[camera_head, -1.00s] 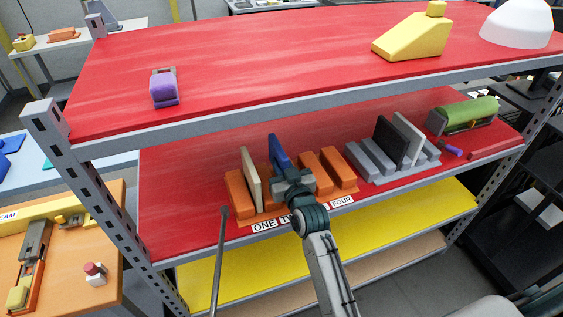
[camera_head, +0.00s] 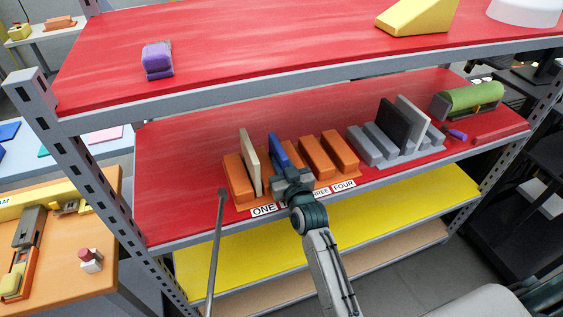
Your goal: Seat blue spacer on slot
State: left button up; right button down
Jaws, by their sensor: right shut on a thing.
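The blue spacer (camera_head: 278,148) is a thin upright plate at the orange slotted rack (camera_head: 238,184) on the middle red shelf. My right gripper (camera_head: 287,178) is shut on its near end. The spacer stands between orange blocks, right of a cream plate (camera_head: 250,161) that stands in the rack's left part. My gripper hides the spacer's lower edge, so I cannot tell whether it touches the slot floor. The label strip reads ONE (camera_head: 263,210), then a part hidden by my wrist, then THREE and FOUR (camera_head: 343,186). My left gripper is not in view.
A grey rack (camera_head: 362,146) with a black plate (camera_head: 394,125) and a light grey plate (camera_head: 412,122) stands to the right. A green cylinder (camera_head: 470,98) lies beyond it. The upper shelf's grey edge (camera_head: 250,86) runs above. A thin grey rod (camera_head: 216,250) stands left of my arm.

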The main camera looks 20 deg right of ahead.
jog(key=shift+f, duration=0.25)
dwell(0.6)
jog(key=c, duration=1.3)
grip_release()
jog(key=shift+o, duration=0.2)
